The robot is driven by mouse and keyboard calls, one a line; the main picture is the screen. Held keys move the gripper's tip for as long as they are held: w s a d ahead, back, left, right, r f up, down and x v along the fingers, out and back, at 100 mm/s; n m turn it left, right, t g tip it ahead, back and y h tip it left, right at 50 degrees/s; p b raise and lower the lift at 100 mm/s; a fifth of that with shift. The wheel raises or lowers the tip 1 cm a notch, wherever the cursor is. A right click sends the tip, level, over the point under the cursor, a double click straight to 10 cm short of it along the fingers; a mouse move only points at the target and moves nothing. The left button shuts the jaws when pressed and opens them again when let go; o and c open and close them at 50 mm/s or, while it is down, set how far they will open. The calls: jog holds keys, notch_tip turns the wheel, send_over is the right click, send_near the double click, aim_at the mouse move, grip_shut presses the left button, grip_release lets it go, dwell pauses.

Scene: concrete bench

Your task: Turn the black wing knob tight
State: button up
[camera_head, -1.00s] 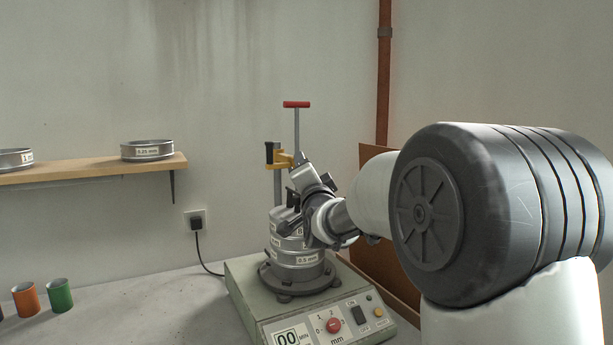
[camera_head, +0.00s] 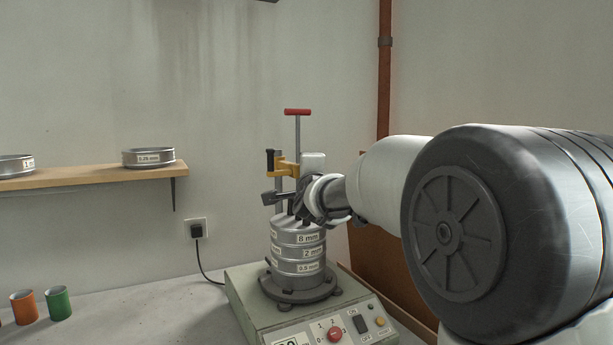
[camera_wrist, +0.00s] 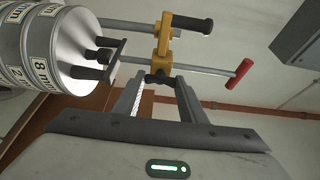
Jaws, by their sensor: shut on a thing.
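In the wrist view the black wing knob (camera_wrist: 157,77) sits at the lower end of the yellow clamp (camera_wrist: 161,45). My gripper (camera_wrist: 158,84) has its two fingers on either side of the knob and is shut on it. In the head view the yellow clamp (camera_head: 287,168) is on an upright rod behind the sieve stack, and my gripper and wrist hide the knob there. A black handle (camera_head: 270,161) stands on the clamp's left side.
The sieve stack (camera_head: 298,255), with a forked black piece (camera_wrist: 98,60) on its lid, stands on the shaker base (camera_head: 246,292). A red T-handle (camera_head: 297,112) rises above the clamp. A shelf (camera_head: 100,175) with sieves is at left; orange (camera_head: 24,306) and green (camera_head: 59,303) cups stand below.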

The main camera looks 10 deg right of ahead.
dwell(0.3)
jog(key=o, duration=1.1)
jog(key=shift+c, duration=0.2)
jog(key=s+a, duration=0.1)
jog(key=s, duration=1.6)
jog(key=shift+s+a, duration=0.2)
